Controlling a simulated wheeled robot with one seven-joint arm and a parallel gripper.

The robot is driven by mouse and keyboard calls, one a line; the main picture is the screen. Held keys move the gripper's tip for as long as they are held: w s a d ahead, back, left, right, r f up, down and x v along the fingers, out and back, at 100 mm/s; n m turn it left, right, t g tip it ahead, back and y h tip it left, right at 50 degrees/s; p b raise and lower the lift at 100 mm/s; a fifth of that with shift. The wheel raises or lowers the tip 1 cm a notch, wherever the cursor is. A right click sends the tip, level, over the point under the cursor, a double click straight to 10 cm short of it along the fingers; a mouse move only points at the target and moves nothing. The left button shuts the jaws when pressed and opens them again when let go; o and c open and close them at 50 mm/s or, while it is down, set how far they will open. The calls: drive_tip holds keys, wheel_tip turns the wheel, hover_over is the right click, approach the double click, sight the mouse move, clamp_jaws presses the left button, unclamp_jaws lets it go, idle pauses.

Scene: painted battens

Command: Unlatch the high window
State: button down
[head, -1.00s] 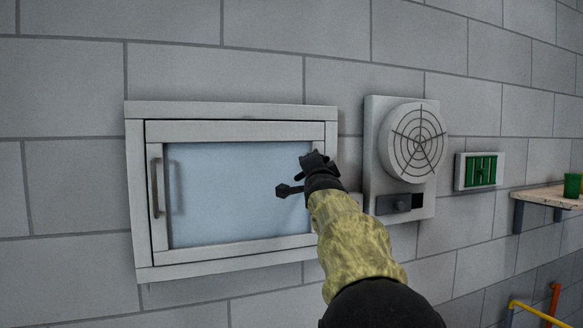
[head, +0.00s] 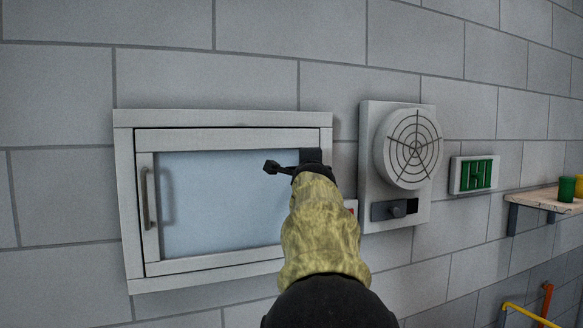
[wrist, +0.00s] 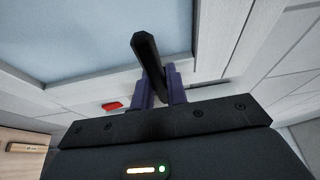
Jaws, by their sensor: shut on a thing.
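The high window (head: 222,133) is a pale frame with a bluish pane, set in the block wall. Its sash looks closed. A grey upright pull handle (head: 148,198) is on its left side. My gripper (head: 290,168) is at the right side of the window, in front of the frame. In the wrist view, the purple fingers of my gripper (wrist: 158,80) are shut on a black lever-like latch handle (wrist: 146,50), which sticks out past the fingertips over the pane. In the head view my wrist and forearm hide most of the latch and the lower right window corner.
A round vent fan (head: 408,148) on a panel with a dark knob (head: 400,208) is close right of my arm. Farther right are a green grille (head: 474,174) and a shelf (head: 540,200) with cups. A small red piece (wrist: 112,106) shows near the frame in the wrist view.

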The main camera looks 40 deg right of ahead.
idle(0.5)
drive_tip(key=c, duration=1.5)
unclamp_jaws()
drive_tip(key=shift+c, duration=0.2)
drive_tip(key=shift+o, duration=0.7)
drive_tip(key=shift+a, duration=0.1)
drive_tip(key=shift+s, duration=0.1)
drive_tip(key=shift+s+r+p, duration=0.15)
drive_tip(key=shift+p, duration=0.3)
